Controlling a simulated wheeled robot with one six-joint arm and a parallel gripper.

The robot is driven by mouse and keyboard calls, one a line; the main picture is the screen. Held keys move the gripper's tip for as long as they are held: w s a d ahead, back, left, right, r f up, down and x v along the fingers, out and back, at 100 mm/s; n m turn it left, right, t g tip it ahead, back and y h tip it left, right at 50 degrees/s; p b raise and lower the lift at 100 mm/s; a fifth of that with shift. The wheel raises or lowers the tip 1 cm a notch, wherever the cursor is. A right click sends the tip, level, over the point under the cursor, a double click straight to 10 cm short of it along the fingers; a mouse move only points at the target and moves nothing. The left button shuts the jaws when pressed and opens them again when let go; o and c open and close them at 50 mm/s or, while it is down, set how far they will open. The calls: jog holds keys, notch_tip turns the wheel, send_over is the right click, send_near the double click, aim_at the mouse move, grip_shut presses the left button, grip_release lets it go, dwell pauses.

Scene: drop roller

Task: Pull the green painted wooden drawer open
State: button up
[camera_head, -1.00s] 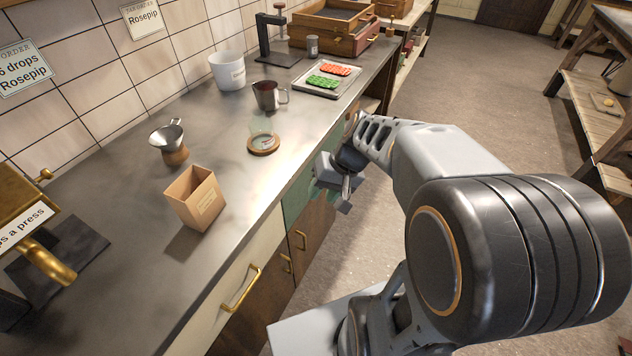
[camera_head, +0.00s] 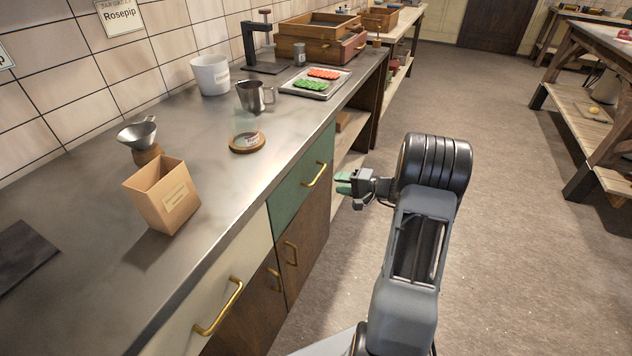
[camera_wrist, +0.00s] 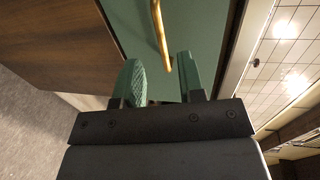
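The green drawer (camera_head: 300,192) is set in the front of the counter and its face looks flush with the cabinet. Its brass handle (camera_head: 315,174) runs along the front. My gripper (camera_head: 343,183) is just right of the handle, apart from it, in the head view. In the wrist view my gripper (camera_wrist: 160,78) is open, with its two green fingers spread and nothing between them. There the brass handle (camera_wrist: 161,38) lies ahead, lined up with the gap between the fingers, against the green drawer front (camera_wrist: 205,25).
A cream drawer (camera_head: 190,315) and brown doors (camera_head: 312,235) adjoin the green drawer. On the counter stand a cardboard box (camera_head: 160,205), a funnel (camera_head: 138,135), a metal jug (camera_head: 252,97) and a tray (camera_head: 318,92). The floor (camera_head: 520,270) to the right is clear.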

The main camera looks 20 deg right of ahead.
aim_at(317, 179)
jog(key=x, duration=0.9)
jog(key=shift+a, duration=0.1)
grip_shut()
dwell(0.4)
